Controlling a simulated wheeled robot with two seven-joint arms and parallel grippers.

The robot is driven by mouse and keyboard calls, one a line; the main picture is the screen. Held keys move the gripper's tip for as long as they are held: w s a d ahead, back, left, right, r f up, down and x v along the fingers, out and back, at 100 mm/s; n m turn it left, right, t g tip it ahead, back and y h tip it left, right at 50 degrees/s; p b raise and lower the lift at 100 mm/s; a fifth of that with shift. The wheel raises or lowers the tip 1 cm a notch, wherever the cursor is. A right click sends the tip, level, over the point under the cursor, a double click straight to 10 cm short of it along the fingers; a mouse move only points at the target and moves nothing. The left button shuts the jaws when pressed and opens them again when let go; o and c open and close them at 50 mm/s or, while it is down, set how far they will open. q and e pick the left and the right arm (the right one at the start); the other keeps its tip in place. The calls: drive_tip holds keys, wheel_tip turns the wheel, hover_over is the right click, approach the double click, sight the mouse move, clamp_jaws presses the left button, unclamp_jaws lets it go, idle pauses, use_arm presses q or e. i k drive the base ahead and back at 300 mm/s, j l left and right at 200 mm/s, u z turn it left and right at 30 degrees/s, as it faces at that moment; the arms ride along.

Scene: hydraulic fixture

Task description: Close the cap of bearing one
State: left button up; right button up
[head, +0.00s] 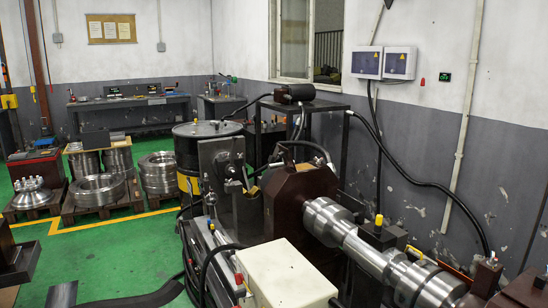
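A thick steel shaft (365,252) runs from a dark brown housing (300,195) in the middle toward the lower right. A dark block with a yellow-topped fitting (379,232) stands beside the shaft about midway. A brown block with a small upright fitting (486,274) stands at the shaft's lower right end, partly cut off by the frame. Which of these is bearing one, and whether its cap is open, I cannot tell. Neither of my grippers is in view.
A cream box (285,272) stands in front of the housing. Hoses run around the machine and from the wall boxes (384,62). A black drum (208,130) and steel rings (98,190) on pallets stand behind. Green floor (110,245) is open at left.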

sight(285, 153)
drive_tip(key=j+z, duration=0.1)
drive_tip(key=z, duration=0.95)
drive_tip(key=j+z, duration=0.5)
drive_tip(key=j, duration=0.2)
drive_tip(key=j+z, duration=0.45)
drive_tip(key=j, duration=0.3)
drive_tip(key=k+j+z, duration=0.2)
drive_tip(key=j+z, duration=0.3)
drive_tip(key=j, duration=0.15)
drive_tip(key=k+j, duration=0.15)
drive_tip(key=j, duration=0.2)
drive_tip(key=k+j, duration=0.1)
drive_tip(key=j, duration=0.3)
drive_tip(key=k+j, duration=0.15)
drive_tip(key=j, duration=0.2)
drive_tip(key=k+j+z, duration=0.1)
drive_tip(key=j, duration=0.3)
drive_tip(key=k+j, duration=0.2)
drive_tip(key=j, duration=0.15)
drive_tip(key=k+j, duration=0.15)
drive_tip(key=j, duration=0.2)
